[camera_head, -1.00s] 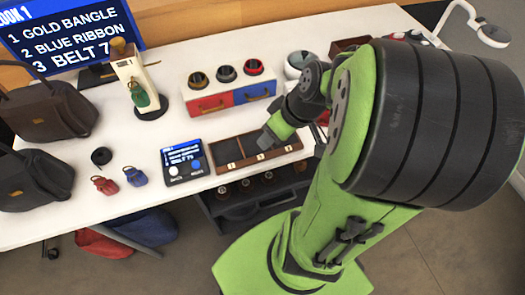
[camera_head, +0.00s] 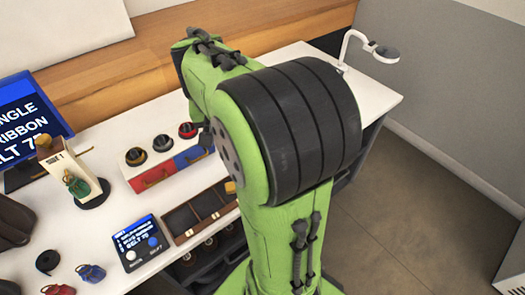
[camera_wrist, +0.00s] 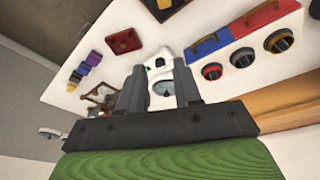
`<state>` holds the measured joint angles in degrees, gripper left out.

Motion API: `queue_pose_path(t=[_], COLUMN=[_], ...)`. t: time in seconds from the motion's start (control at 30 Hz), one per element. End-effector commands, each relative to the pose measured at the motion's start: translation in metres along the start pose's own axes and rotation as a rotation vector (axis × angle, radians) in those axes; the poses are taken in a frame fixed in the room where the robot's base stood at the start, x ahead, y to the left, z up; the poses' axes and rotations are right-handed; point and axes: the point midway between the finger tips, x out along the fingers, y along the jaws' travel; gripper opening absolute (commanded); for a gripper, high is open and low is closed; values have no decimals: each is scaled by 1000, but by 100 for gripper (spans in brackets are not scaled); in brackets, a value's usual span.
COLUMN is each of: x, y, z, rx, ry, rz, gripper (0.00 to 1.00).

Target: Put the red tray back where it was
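In the head view my own arm hides the gripper and the red tray.
A white rounded object (camera_wrist: 160,72) stands beyond the fingers. The red and blue drawer box (camera_head: 170,165) with round-topped items stands left of my arm, beside the wooden compartment tray (camera_head: 197,212). A white lamp (camera_head: 365,48) stands at the table's far right.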

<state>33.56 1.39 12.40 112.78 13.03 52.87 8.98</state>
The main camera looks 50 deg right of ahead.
Motion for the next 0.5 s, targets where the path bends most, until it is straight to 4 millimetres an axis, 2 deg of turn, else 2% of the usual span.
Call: queue_pose_path(t=[0.03, 0.1, 0.2, 0.33, 0.4, 0.5], x=[16, 45, 87, 125, 135, 150], y=[20, 48, 92, 131, 140, 141], z=[-25, -53, -77, -86, -87, -83], rx=[105, 250, 445, 613, 653, 663], ry=[-50, -108, -181, -239, -252, -258], rz=[19, 34, 39, 34, 32, 32], gripper=[33, 33, 33, 33, 33, 33])
